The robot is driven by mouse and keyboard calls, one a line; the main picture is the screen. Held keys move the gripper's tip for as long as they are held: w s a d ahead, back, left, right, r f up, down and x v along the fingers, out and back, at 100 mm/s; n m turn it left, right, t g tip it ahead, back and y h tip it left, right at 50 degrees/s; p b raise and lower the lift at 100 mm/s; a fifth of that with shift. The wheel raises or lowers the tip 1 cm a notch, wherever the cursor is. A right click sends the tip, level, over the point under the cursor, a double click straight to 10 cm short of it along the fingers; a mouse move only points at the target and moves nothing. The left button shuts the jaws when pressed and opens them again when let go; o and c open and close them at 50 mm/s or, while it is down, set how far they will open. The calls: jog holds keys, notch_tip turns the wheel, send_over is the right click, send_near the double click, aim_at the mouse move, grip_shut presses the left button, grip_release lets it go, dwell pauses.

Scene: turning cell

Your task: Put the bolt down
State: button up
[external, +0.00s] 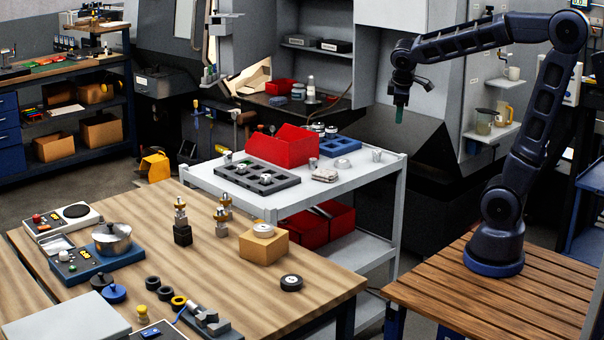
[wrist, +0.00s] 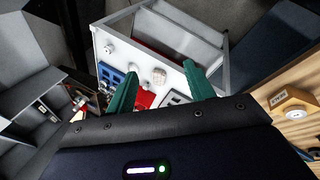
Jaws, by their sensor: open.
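My gripper (external: 401,113) hangs fingers-down in the air above and behind the right end of the white trolley. In the wrist view my gripper (wrist: 158,72) has its two green fingers spread well apart, with nothing held between them. A small metal part (external: 377,155) that may be the bolt stands on the trolley top near its right corner; it also shows in the wrist view (wrist: 109,48), beyond the left finger. A lumpy silvery part (external: 324,174) lies near the trolley's front edge. These parts are too small to tell for sure which is the bolt.
The trolley top (external: 345,185) also carries a grey compartment tray (external: 233,177), a red bin (external: 292,145) and a blue tray (external: 340,149). Its right part has free room. A wooden bench (external: 190,265) with a cardboard box (external: 264,246) stands in front. Machine housings stand behind.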

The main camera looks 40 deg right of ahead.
jog(key=s+d+f+m+y, duration=0.1)
jog(key=s+m, duration=0.2)
jog(key=s, duration=0.4)
jog(key=s+d+f+m+t+y, duration=0.1)
jog(key=s+m, duration=0.3)
jog(key=s, duration=0.4)
jog(key=shift+s+y, duration=0.25)
jog(key=shift+y, duration=0.35)
jog(key=shift+f, duration=0.1)
